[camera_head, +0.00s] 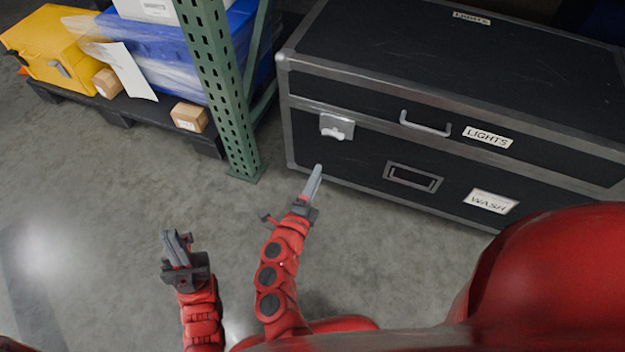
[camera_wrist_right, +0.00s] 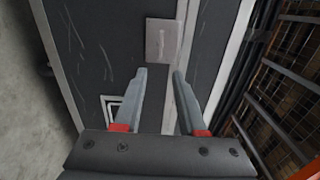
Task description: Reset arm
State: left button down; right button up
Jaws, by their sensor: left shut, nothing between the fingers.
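My left gripper (camera_head: 178,241) is over bare floor at the lower left of the head view, its grey fingers together and holding nothing. My right gripper (camera_head: 317,181) is in front of the lower left corner of a black case with metal edges (camera_head: 360,185) in the head view. In the right wrist view the fingers of my right gripper (camera_wrist_right: 160,74) stand apart with nothing between them. The case (camera_wrist_right: 100,45) lies beyond them, with a metal latch plate (camera_wrist_right: 161,38). I cannot tell whether the right fingertips touch the case.
A green perforated rack post (camera_head: 222,95) stands left of the case. Behind it, a dark pallet (camera_head: 140,115) bears a yellow tote (camera_head: 45,45), a blue wrapped tote (camera_head: 165,65) and small cardboard boxes (camera_head: 189,117). The grey floor (camera_head: 90,190) at the left is clear.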

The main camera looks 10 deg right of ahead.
jog(key=shift+v, duration=1.1)
